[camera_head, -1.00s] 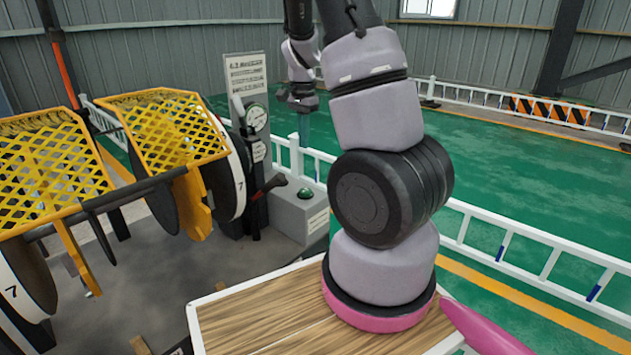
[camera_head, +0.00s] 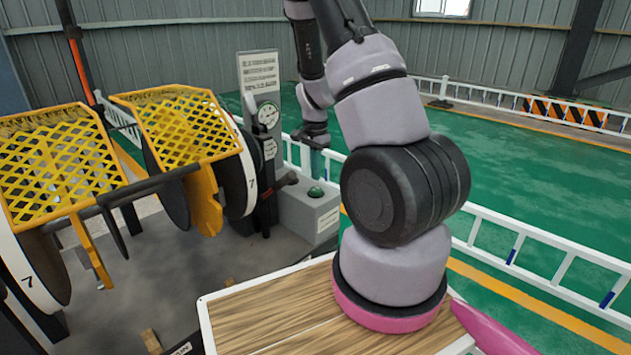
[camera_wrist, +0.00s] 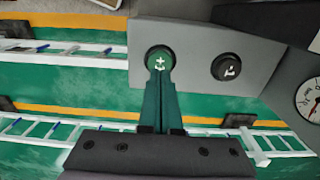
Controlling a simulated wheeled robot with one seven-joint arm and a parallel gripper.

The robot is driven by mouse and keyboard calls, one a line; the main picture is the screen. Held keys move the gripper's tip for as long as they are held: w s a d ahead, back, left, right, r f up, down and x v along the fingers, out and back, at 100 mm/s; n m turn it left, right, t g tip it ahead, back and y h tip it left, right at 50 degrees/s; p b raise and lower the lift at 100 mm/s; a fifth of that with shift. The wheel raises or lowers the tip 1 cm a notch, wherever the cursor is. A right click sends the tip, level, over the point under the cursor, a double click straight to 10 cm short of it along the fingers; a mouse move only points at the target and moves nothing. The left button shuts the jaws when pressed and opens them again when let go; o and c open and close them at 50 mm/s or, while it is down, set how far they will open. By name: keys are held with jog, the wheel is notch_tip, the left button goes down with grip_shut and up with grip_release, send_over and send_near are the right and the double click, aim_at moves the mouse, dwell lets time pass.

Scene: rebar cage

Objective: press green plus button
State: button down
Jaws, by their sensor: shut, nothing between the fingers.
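The green plus button (camera_wrist: 159,56) is round with a pale plus mark, on the face of a grey box (camera_wrist: 200,38) in the wrist view. In the head view the green button (camera_head: 316,192) sits on top of the grey box (camera_head: 310,214). My gripper (camera_wrist: 159,76) is shut and empty, its green fingers together. The tips overlap the button's lower edge in the wrist view. In the head view my gripper (camera_head: 316,172) is just above the button. I cannot tell whether the tips touch it.
A black button (camera_wrist: 227,66) with a pale mark lies right of the green one. A gauge panel (camera_head: 265,112) stands behind the box. Yellow mesh guards (camera_head: 185,125) and numbered discs are at left. A white railing (camera_head: 535,240) runs along the green floor.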

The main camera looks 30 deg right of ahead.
aim_at(316, 189)
jog(key=shift+f, duration=1.65)
jog(key=shift+f, duration=1)
jog(key=shift+r, duration=0.55)
notch_tip(316, 189, up, 13)
jog(key=shift+r, duration=0.15)
